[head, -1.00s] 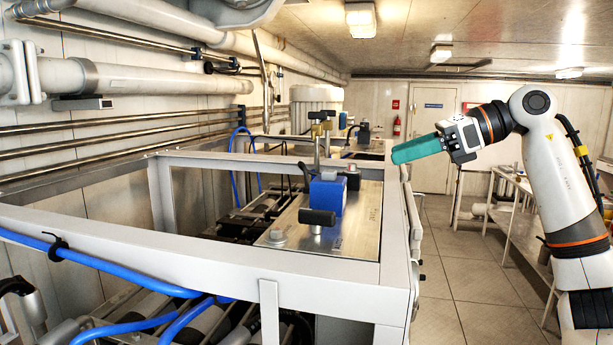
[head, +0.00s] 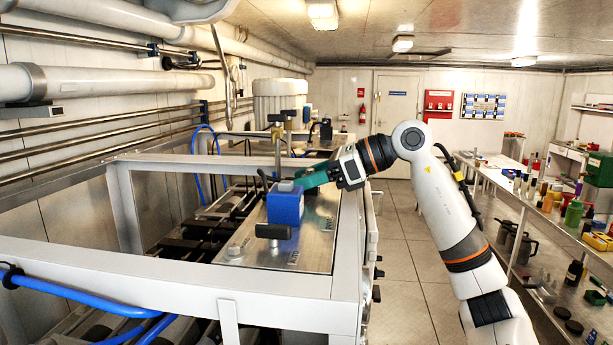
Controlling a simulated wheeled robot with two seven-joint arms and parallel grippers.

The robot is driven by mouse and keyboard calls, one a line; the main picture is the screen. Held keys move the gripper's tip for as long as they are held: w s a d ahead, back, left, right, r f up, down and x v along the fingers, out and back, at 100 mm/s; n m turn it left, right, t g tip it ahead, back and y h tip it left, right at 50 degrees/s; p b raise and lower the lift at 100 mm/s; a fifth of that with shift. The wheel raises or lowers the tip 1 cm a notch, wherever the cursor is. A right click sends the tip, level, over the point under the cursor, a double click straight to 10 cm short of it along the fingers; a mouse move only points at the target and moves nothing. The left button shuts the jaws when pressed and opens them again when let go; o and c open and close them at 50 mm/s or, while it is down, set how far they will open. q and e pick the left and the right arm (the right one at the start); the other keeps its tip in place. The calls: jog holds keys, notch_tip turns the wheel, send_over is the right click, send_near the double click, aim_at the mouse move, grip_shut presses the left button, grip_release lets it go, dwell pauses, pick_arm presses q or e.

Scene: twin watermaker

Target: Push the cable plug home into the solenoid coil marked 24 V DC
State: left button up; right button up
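A blue solenoid coil (head: 285,206) stands on a metal plate (head: 312,250) inside the grey frame. Any voltage marking is too small to read. My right gripper (head: 310,182) reaches in from the right, its teal fingers at the coil's upper right side. Whether they touch the coil or grip anything cannot be told from here. The cable plug is not distinguishable now; the fingers cover the area just right of the coil. A second dark coil-like part (head: 326,130) stands farther back. My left gripper is not in view.
A black-handled valve (head: 274,231) stands close in front of the coil, and a brass-topped fitting (head: 277,130) rises behind it. The grey frame rail (head: 347,235) runs under my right forearm. A blue hose (head: 70,291) crosses at front left. The aisle floor (head: 405,265) is clear.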

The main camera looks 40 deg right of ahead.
jog(key=c, duration=1.1)
jog(key=shift+o, duration=0.2)
jog(key=shift+r, duration=0.1)
jog(key=shift+r+p, duration=1.1)
jog(key=shift+r, duration=3.8)
jog(key=shift+r+p, duration=0.2)
jog(key=shift+p, duration=0.15)
jog(key=s+a, duration=0.1)
jog(key=a, duration=0.2)
jog(key=s+a, duration=0.2)
jog(key=a, duration=0.1)
jog(key=s+a+b, duration=0.1)
jog(key=s+a, duration=0.1)
jog(key=a, duration=0.1)
jog(key=shift+s+f, duration=0.1)
jog(key=shift+s, duration=0.05)
jog(key=shift+s+a, duration=0.45)
jog(key=shift+a, duration=0.4)
